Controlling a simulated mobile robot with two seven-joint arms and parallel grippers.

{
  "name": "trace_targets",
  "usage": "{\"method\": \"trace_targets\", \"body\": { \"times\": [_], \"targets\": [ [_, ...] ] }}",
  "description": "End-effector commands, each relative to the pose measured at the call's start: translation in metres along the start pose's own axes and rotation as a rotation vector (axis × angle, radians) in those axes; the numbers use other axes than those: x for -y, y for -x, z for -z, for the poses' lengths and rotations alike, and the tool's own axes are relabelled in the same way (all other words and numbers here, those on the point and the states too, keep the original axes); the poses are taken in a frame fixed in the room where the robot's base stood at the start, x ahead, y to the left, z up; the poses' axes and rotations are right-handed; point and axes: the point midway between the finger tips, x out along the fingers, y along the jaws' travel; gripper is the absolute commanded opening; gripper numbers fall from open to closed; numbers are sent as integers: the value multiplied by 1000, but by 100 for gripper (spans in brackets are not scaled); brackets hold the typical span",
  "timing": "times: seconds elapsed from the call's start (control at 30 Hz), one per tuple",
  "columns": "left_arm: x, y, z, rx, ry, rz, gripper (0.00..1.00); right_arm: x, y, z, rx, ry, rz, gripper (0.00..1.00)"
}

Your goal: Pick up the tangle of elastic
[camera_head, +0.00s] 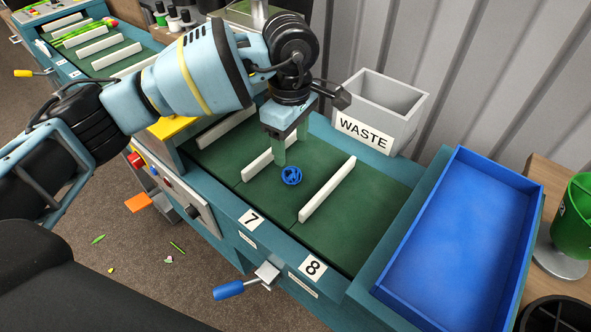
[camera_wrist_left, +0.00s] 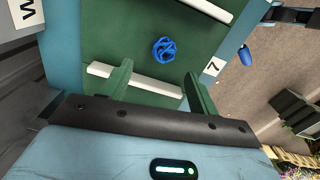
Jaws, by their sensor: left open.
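The tangle of elastic (camera_head: 291,175) is a small blue knot of loops. It lies on the green conveyor bed between two white dividers, near the number 7 label. It also shows in the left wrist view (camera_wrist_left: 163,50), beyond the fingertips and roughly centred between them. My left gripper (camera_head: 284,150) is over the same bed, just behind the tangle in the head view. Its green fingers are apart and empty; in the left wrist view both fingers (camera_wrist_left: 162,84) show with a white divider between them. My right gripper is not in view.
White dividers (camera_head: 327,189) stand up from the bed on either side of the tangle. A grey WASTE bin (camera_head: 404,108) stands behind the bed. An empty blue tray (camera_head: 455,245) is at the right. A blue-handled lever (camera_head: 229,290) sticks out at the front.

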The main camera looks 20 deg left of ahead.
Motion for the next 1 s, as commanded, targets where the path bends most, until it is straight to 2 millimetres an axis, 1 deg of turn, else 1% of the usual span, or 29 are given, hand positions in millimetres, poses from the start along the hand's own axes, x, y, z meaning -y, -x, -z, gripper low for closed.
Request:
{"method": "trace_targets", "body": {
  "times": [0.2, 0.43, 0.53, 0.7, 0.83, 1.0],
  "targets": [
    [1, -21, 0, 1, 0, 4, 61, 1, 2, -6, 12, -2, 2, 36],
    [1, -27, 0, 1, 0, 1, 61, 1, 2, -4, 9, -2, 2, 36],
    [3, -34, 0, 0, 0, 3, 61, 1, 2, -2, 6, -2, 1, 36],
    [8, -56, 1, 0, 0, 4, 61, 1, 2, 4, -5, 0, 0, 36],
    [8, -73, 1, 1, 1, 3, 61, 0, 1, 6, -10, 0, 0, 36],
    [7, -77, 1, 1, 0, 0, 61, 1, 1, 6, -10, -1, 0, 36]
  ]
}}
